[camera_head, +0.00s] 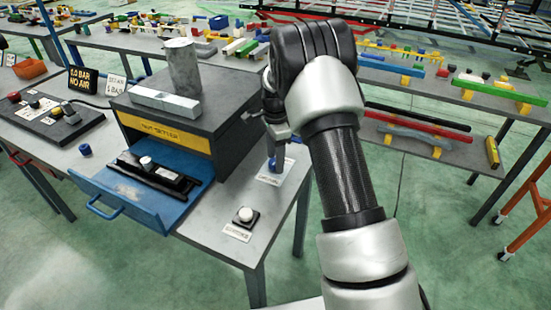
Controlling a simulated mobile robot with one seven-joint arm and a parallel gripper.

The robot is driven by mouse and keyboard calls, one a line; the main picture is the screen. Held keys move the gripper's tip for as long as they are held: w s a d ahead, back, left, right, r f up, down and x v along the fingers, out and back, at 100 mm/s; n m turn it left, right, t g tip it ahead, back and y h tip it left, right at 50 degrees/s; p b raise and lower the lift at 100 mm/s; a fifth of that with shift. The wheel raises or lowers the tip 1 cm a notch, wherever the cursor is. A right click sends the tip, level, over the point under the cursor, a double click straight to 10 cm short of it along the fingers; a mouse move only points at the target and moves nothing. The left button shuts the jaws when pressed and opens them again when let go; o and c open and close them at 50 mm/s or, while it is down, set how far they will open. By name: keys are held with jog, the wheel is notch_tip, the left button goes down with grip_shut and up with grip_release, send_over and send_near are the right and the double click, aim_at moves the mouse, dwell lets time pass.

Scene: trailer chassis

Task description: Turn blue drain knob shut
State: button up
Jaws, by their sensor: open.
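My gripper (277,150) points down over the right side of the grey table, its dark fingers open. A blue knob (287,164) shows at the fingertips, partly hidden by them, beside a small white label (270,179). I cannot tell whether the fingers touch it or stand around it. The label's text is too small to read. A second small blue knob or cap (85,150) stands on the table at the left, apart from my gripper.
A dark cabinet (218,150) with an open blue drawer (125,203) stands left of my gripper, a metal cylinder (184,66) on top. A white button (244,215) sits near the front edge. A "0.0 BAR NO AIR" sign (83,81) stands at the left.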

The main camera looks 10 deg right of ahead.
jog(key=shift+f, duration=0.25)
jog(key=c, duration=1.1)
jog(key=shift+o, duration=0.2)
